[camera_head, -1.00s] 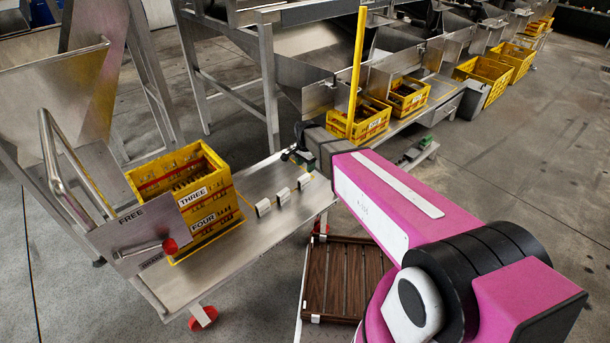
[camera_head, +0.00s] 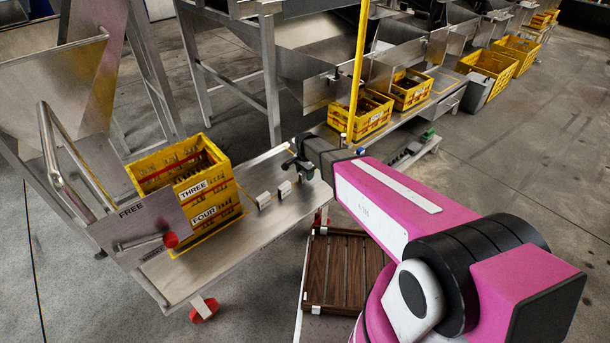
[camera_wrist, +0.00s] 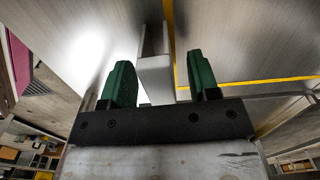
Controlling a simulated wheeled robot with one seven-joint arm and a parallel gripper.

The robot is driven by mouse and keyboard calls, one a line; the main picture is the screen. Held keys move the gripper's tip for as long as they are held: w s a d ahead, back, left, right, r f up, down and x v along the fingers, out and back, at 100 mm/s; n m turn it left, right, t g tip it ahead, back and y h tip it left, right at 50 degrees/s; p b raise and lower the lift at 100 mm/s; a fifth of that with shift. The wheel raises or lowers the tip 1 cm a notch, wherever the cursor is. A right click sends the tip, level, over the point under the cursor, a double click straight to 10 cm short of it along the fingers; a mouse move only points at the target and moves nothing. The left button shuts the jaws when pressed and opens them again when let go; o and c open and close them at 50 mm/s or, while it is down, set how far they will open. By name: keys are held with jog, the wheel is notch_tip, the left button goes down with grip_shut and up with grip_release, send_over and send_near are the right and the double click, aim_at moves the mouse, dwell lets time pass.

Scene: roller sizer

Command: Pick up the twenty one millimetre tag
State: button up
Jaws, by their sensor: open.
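Small pale upright tags stand in a row on the steel table (camera_head: 236,232); two show clearly, a left one (camera_head: 263,200) and a middle one (camera_head: 285,189). No size can be read on them. My gripper (camera_head: 299,166) is at the right end of the row, over the place of the third tag, which it largely hides in the head view. In the wrist view my gripper (camera_wrist: 160,80) has its two green fingers apart, with a pale grey tag (camera_wrist: 154,78) between them.
A yellow crate (camera_head: 207,208) marked THREE and FOUR stands on the table left of the tags. A yellow post (camera_head: 357,75) rises behind my arm. A brown slatted rack (camera_head: 341,270) lies below, right of the table.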

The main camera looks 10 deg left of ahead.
jog(key=shift+f, duration=0.65)
jog(key=c, duration=1)
jog(key=shift+r, duration=0.2)
